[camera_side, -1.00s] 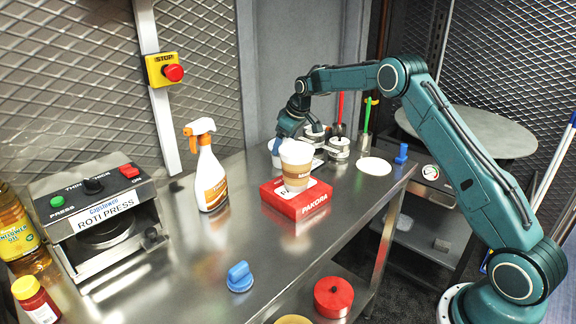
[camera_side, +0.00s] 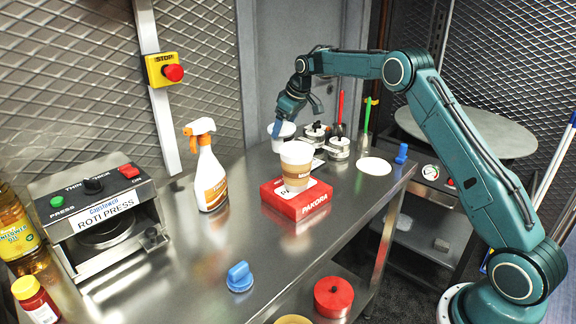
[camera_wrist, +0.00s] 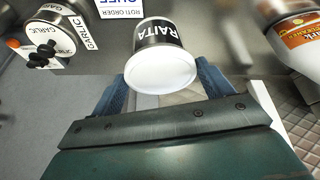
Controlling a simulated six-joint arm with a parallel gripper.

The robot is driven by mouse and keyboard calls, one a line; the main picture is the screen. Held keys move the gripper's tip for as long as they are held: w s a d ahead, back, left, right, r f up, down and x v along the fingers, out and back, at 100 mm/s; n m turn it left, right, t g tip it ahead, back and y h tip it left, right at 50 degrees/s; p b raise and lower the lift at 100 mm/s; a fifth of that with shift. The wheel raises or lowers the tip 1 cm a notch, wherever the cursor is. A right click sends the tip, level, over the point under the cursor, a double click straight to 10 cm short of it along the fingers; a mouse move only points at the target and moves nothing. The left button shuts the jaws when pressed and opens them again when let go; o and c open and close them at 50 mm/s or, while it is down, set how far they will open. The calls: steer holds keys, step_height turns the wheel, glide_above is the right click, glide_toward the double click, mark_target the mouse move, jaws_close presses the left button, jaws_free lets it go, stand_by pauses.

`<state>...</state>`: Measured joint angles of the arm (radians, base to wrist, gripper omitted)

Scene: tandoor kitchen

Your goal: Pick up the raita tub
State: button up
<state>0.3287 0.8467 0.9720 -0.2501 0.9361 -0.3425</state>
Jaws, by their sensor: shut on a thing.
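The raita tub (camera_wrist: 158,72) is a white-lidded tub with a dark band reading RAITA, at the upper middle of the wrist view. My gripper (camera_wrist: 161,90) is shut on it, a blue finger against each side. In the side view the pale tub (camera_side: 286,130) shows at the far end of the counter, under my gripper (camera_side: 279,128). It appears raised a little off the counter, though its underside is hard to see there. One finger hides part of it.
Garlic-labelled and other metal jars (camera_side: 338,148) stand close right of the tub. A red pakora box (camera_side: 298,207) bears a paper cup (camera_side: 296,160). A spray bottle (camera_side: 210,180) stands left. The counter (camera_side: 240,240) is mostly clear between them. The mesh wall (camera_side: 200,60) is behind.

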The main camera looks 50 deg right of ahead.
steer(key=shift+r, duration=2.3)
